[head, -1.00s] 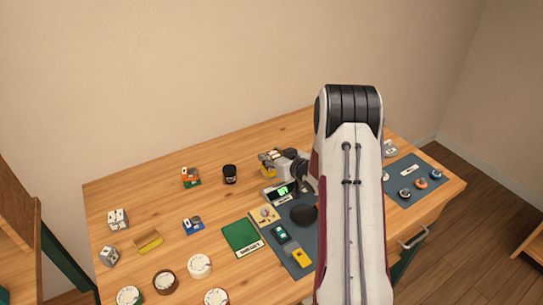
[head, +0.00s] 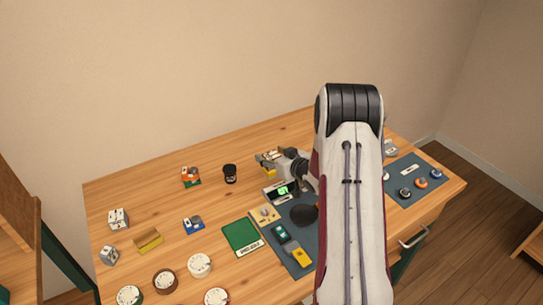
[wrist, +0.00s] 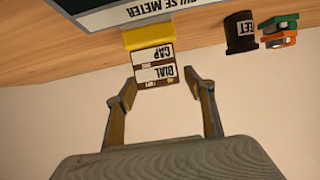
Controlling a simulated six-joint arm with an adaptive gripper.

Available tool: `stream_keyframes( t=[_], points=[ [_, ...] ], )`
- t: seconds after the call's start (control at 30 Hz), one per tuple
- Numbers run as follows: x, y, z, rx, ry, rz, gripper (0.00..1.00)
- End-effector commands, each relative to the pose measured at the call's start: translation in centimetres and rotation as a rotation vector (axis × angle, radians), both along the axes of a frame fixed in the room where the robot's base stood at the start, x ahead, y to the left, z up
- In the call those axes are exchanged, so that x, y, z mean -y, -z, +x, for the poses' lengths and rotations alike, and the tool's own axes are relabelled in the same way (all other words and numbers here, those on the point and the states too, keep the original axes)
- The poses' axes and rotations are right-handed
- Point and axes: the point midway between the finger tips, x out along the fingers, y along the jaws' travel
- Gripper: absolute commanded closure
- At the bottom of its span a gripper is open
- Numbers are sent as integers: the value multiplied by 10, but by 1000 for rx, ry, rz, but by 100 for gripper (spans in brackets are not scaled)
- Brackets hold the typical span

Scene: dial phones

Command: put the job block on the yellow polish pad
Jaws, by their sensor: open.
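The job block (wrist: 155,67), a small pale piece with brown edges and upside-down labels reading DIAL and CAP, shows in the wrist view. It appears to rest on the yellow polish pad (wrist: 147,38); the wrist picture is upside down, with the table at the top. In the head view the block (head: 268,156) is above the yellow pad (head: 268,172), partly hidden by my gripper (head: 284,160). In the wrist view my gripper (wrist: 160,82) is open, its fingertips apart on either side of the block's near end. Whether they touch it cannot be told.
A pulse meter (head: 280,192) with a green display stands close to the pad. A black cup (head: 230,174) and an orange-green stack (head: 190,177) stand left of it. A green pad (head: 241,236) and blue mat (head: 303,222) lie in front. Table between the left objects is clear.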

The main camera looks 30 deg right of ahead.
Motion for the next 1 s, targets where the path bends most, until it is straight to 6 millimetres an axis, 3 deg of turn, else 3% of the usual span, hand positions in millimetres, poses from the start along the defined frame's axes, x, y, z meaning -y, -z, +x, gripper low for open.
stream_keyframes(
  t=[0.27, 1.0],
  points=[
    [1, -8, -21, -1, 2, 1, 46],
    [1, -43, -103, 0, 2, 1, 46]
  ],
)
